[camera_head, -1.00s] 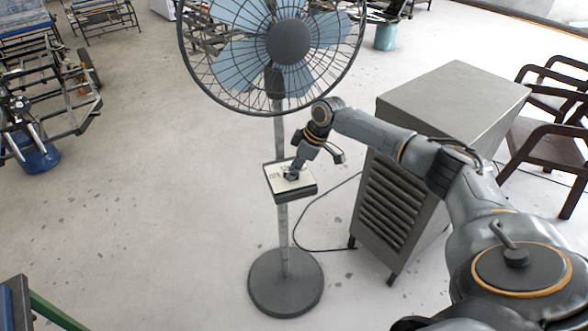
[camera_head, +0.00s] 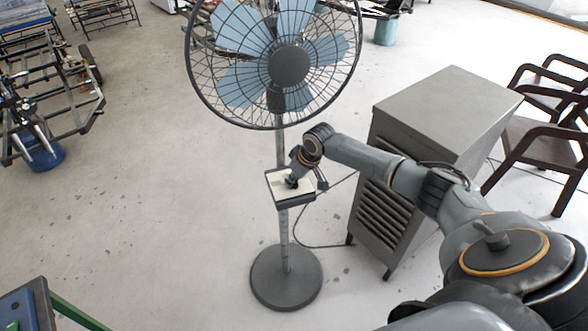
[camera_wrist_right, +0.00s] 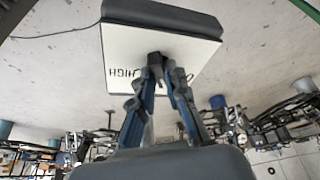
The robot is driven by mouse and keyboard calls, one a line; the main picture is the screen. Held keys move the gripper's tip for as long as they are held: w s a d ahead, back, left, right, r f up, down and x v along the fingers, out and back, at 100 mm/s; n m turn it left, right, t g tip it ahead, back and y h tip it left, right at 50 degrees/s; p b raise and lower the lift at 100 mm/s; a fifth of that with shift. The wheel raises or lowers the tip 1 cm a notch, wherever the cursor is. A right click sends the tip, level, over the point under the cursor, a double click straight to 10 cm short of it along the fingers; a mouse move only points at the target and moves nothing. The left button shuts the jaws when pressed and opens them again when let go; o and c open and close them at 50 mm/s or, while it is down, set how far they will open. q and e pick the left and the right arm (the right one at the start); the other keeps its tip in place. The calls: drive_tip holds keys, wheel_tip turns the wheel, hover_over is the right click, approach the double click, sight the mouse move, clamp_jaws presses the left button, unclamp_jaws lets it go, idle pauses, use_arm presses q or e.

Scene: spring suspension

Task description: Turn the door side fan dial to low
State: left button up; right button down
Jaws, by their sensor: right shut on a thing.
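The pedestal fan (camera_head: 290,66) stands upright in the head view, with a small control box (camera_head: 300,195) on its pole. In the right wrist view the box's pale panel (camera_wrist_right: 120,45) carries the word HIGH left of the dark dial (camera_wrist_right: 155,60). Another mark right of the dial is mostly hidden by a finger. My right gripper (camera_head: 291,181) is at the panel. In the wrist view its fingertips (camera_wrist_right: 166,75) are closed on the dial. The dial's pointer direction cannot be told. My left gripper is in neither view.
A grey louvred cabinet (camera_head: 448,110) stands right of the fan, close to my right arm. Brown chairs (camera_head: 535,140) are farther right. The fan's round base (camera_head: 286,290) rests on the floor, and a cable runs behind it.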

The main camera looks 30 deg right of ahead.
drive_tip(key=m+p, duration=0.1)
drive_tip(key=p, duration=0.1)
drive_tip(key=m+h+p, duration=0.1)
drive_tip(key=m, duration=0.1)
drive_tip(key=shift+a+r+p, duration=0.2)
drive_tip(key=shift+r+p, duration=0.1)
drive_tip(key=shift+p, duration=0.05)
drive_tip(key=shift+f+m+h+p, duration=0.15)
drive_tip(key=shift+m+h+p, duration=0.7)
drive_tip(key=shift+m, duration=0.65)
drive_tip(key=shift+w, duration=0.1)
drive_tip(key=c, duration=1.3)
unclamp_jaws()
drive_tip(key=shift+f, duration=0.1)
drive_tip(key=shift+c, duration=0.2)
drive_tip(key=v, duration=1.2)
